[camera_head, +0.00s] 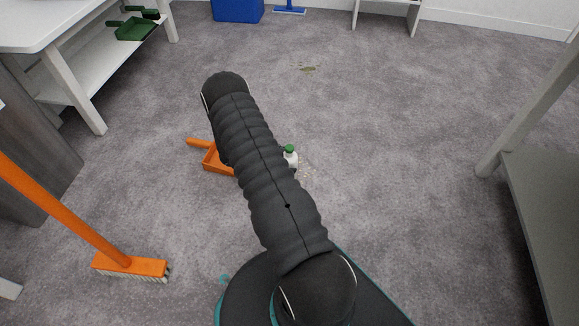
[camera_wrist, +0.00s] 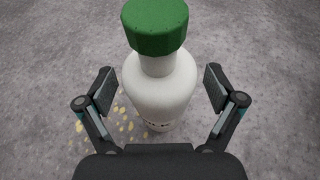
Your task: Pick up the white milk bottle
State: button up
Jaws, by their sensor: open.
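The white milk bottle (camera_wrist: 158,95) with a green cap (camera_wrist: 156,26) stands upright on the grey carpet in the wrist view. My gripper (camera_wrist: 160,92) is open, with one finger on each side of the bottle and a visible gap on both sides. In the head view the bottle (camera_head: 290,158) shows just right of my arm, which partly covers it. My gripper is hidden behind my arm in that view.
An orange dustpan (camera_head: 214,160) lies just left of my arm. An orange broom (camera_head: 130,265) stands at the lower left. A white table (camera_head: 60,25) is at the upper left and a grey shelf unit (camera_head: 545,190) at the right. Pale crumbs (camera_wrist: 118,126) lie beside the bottle.

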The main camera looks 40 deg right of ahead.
jog(key=c, duration=1.3)
jog(key=shift+o, duration=0.2)
